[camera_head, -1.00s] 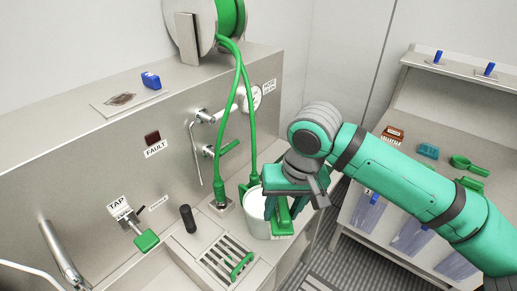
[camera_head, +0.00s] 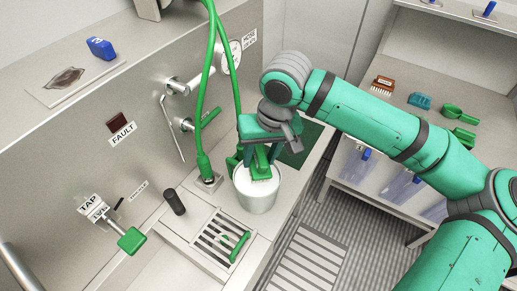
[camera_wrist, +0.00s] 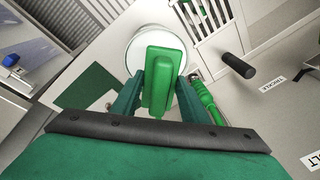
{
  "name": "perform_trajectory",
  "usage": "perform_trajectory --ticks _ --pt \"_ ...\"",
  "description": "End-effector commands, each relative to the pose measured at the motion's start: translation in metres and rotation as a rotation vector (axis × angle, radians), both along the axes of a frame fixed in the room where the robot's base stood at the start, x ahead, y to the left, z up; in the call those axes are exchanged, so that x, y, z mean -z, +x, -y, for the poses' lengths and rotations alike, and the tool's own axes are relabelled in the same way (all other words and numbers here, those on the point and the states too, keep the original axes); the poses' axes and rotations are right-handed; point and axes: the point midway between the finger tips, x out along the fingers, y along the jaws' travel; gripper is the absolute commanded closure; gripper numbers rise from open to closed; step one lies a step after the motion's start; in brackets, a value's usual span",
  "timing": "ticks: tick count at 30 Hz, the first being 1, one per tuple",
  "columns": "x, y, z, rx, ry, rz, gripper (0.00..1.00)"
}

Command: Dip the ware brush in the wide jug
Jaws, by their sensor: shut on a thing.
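The ware brush (camera_head: 261,160) is a green block-handled brush with pale bristles. My gripper (camera_head: 262,148) is shut on it and holds it over the mouth of the wide jug. The jug (camera_head: 257,198) is a white round vessel standing on the steel counter, right of the drain grate. The brush's lower end shows within the jug's opening; how deep it reaches I cannot tell. In the wrist view the green brush (camera_wrist: 160,80) lies between my fingers, in front of the jug's white round rim (camera_wrist: 140,42). The brush hides much of the jug's inside.
Green hoses (camera_head: 205,120) hang close left of my gripper, with a connector beside the jug. A drain grate (camera_head: 222,237) with a green handle lies front left. A dark green mat (camera_head: 306,148) lies behind right. A side table (camera_head: 375,110) holds other brushes and scoops.

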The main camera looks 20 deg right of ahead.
Motion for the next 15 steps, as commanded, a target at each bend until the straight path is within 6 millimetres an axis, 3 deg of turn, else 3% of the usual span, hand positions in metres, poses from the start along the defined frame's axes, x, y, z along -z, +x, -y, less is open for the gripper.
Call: perform_trajectory --ticks 15 --pt "0.043 0.000 -0.002 -0.004 0.002 0.001 0.78"
